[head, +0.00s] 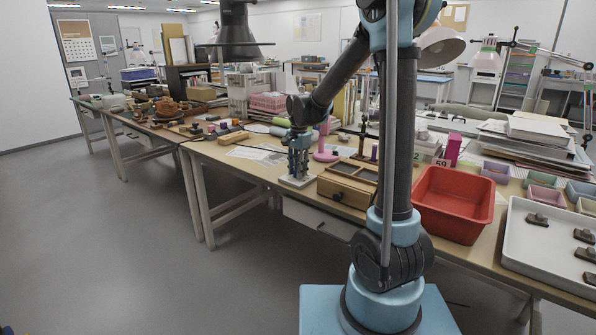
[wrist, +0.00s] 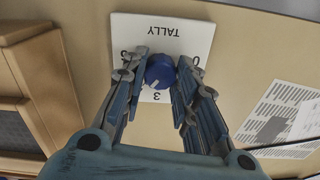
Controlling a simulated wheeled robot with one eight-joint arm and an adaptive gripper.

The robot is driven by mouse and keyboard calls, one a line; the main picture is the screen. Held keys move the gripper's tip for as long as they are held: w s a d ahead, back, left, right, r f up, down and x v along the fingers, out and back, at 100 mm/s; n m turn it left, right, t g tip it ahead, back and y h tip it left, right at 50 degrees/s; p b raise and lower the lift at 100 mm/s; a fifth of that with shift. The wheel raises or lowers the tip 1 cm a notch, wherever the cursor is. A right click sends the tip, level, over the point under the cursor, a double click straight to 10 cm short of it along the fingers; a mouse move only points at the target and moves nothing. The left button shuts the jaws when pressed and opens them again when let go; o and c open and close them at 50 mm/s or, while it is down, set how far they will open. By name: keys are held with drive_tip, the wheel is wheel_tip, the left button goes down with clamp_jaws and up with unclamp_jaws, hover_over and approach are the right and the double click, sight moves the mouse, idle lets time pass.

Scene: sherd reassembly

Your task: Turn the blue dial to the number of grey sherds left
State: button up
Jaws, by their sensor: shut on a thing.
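The blue dial (wrist: 160,70) sits on a white plate (wrist: 185,29) marked TALLY, which appears upside down in the wrist view. A pale mark on the dial points down and slightly left in that view, towards the printed 3; other numerals are partly hidden by my fingers. My gripper (wrist: 162,60) is shut on the dial, one finger on each side. In the head view my gripper (head: 298,170) points down over the plate (head: 297,182); the dial is hidden there. Several grey sherds (head: 537,219) lie apart in a white tray (head: 527,246), cut by the right edge.
A wooden box (head: 345,194) stands right of the plate. A red bin (head: 453,204) stands between my arm and the tray. Small coloured bins (head: 540,180) and stacked papers are behind. A printed sheet (wrist: 283,115) lies near the plate. Open floor is at left.

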drive_tip(key=shift+w, duration=0.15)
drive_tip(key=o, duration=1.1)
drive_tip(key=shift+c, duration=0.2)
wheel_tip(320, 180, up, 12)
drive_tip(key=shift+s+d, duration=0.15)
drive_tip(key=shift+s, duration=0.05)
drive_tip(key=shift+s, duration=0.1)
